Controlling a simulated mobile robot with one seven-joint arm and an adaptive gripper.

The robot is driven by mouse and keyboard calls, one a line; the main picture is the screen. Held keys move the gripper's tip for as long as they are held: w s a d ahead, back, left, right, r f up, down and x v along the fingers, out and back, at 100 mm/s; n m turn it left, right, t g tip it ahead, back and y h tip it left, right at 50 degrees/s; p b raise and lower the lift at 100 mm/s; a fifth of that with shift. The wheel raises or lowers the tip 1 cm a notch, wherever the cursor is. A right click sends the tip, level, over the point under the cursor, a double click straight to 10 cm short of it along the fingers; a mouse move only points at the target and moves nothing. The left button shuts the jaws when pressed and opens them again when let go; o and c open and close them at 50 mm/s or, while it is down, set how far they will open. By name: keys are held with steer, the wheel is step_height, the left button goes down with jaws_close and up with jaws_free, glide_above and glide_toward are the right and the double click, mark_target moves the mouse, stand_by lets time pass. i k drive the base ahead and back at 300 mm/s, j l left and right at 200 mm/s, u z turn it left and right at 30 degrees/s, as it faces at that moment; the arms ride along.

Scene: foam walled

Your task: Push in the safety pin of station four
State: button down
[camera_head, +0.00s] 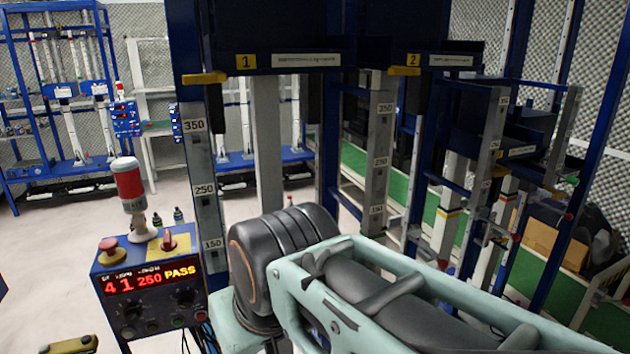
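My gripper is not in view; my mint-green and black arm fills the lower middle and right, hiding what lies behind it. Station 1 shows by its yellow number plate (246,62), station 2 by its yellow number plate (413,59). A yellow bar-shaped piece (205,78) sticks out left of plate 1, and a similar yellow piece (403,71) sits below plate 2. I cannot tell whether these are safety pins.
A blue control box (150,290) shows red digits and PASS, with a red-and-white beacon (130,190) on top. Scaled grey posts (200,180) and blue frames stand close ahead. A blue rack (60,100) stands at the back left. Pale floor (50,250) is open at left.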

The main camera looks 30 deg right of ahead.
mark_target(568, 217)
steer(key=z, duration=2.65)
steer(key=i+l, duration=0.25)
steer(key=i, duration=0.25)
steer(key=i+l, duration=0.25)
steer(key=i, duration=0.25)
steer(key=i+l, duration=0.3)
steer(key=i, duration=0.2)
steer(key=z, duration=0.05)
